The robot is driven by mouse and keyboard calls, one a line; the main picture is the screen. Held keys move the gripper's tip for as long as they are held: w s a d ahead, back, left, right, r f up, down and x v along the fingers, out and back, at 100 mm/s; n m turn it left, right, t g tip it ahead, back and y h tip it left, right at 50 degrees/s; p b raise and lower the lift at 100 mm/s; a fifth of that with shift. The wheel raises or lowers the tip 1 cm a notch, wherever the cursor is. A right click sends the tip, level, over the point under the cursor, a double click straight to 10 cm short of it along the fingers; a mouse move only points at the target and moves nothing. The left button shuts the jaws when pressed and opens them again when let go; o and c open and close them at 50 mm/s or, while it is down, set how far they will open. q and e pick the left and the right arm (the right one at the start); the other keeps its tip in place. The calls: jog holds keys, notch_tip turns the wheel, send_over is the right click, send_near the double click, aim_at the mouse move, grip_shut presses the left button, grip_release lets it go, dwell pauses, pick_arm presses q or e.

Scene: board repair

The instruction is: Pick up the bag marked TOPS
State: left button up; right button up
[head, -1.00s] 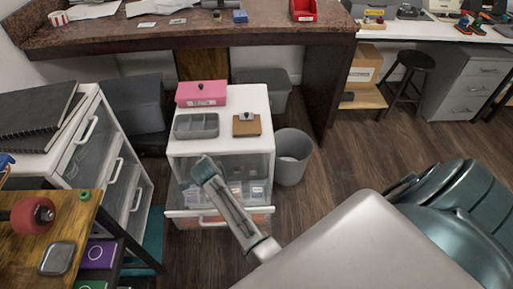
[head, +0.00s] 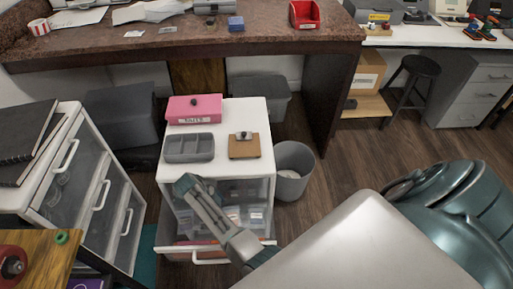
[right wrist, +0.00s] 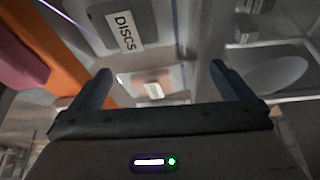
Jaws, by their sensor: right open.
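The pulled-out drawer (head: 198,257) of the white cabinet holds several clear bags with pale labels, too small to read in the head view. In the right wrist view, one bag's label (right wrist: 124,32) reads DISCS. A smaller label (right wrist: 153,90) lies between my fingertips in the picture; its word is too blurred to read surely, so I cannot tell which bag is marked TOPS. My right gripper (head: 190,192) is over the drawer, pointing into it. It also shows in the right wrist view (right wrist: 160,80), fingers apart and empty. My left gripper is out of view.
On the cabinet top stand a pink box (head: 194,108), a grey divided tray (head: 188,148) and a small brown board (head: 244,147). A grey bin (head: 293,170) stands right of the cabinet. Another drawer unit (head: 85,190) is on the left. An orange item (right wrist: 80,50) lies beside the bags.

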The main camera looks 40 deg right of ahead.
aim_at(254, 215)
jog(key=s+d, duration=0.1)
jog(key=s+d+p, duration=0.1)
jog(key=d, duration=0.1)
jog(key=s+d, duration=0.1)
jog(key=shift+s+d+r, duration=0.2)
jog(key=shift+s+d, duration=0.05)
jog(key=shift+d, duration=0.1)
jog(key=s+d, duration=0.1)
jog(key=s+d+p, duration=0.1)
jog(key=d, duration=0.1)
jog(key=s+d+f, duration=0.1)
jog(key=d, duration=0.1)
jog(key=shift+s, duration=0.25)
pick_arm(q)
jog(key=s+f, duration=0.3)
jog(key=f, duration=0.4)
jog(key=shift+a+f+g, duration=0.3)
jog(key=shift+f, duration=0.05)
pick_arm(e)
jog(key=shift+d+f, duration=0.1)
jog(key=shift+f, duration=0.1)
jog(key=c, duration=1)
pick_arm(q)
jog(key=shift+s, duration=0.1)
pick_arm(e)
jog(key=shift+r, duration=0.15)
